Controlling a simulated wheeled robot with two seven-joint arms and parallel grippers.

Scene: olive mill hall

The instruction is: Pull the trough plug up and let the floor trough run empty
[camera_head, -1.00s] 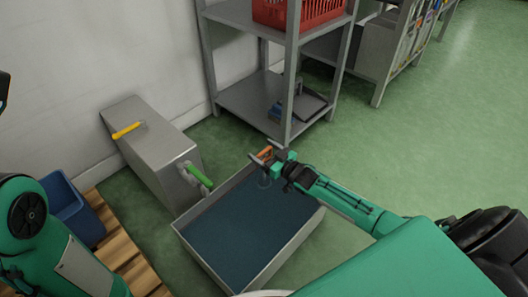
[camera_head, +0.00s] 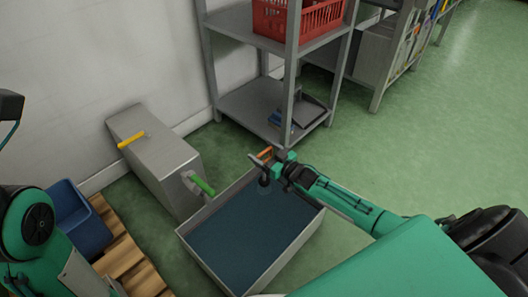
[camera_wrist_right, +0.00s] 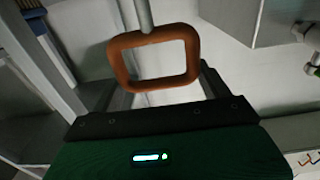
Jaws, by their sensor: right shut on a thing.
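The floor trough (camera_head: 309,237) is a grey metal basin holding dark blue water. My right gripper (camera_head: 266,157) is over its far corner, shut on the orange loop handle (camera_head: 263,153) of the trough plug. Below the handle a dark plug (camera_head: 264,180) shows just above a pale ring in the water. In the right wrist view the orange handle (camera_wrist_right: 119,62) sits between my fingers, with a pale rod (camera_wrist_right: 145,16) running from it. The drain hole is hidden under the water. My left gripper is not in view; part of my left arm shows at the left.
A steel box (camera_head: 150,155) with a yellow lever (camera_head: 131,139) and green-handled tap (camera_head: 203,186) stands left of the trough. Behind is a grey shelf (camera_head: 245,103) with a red crate (camera_head: 305,17). A blue bin (camera_head: 82,222) and wooden pallet (camera_head: 128,257) are at left. Green floor is clear at right.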

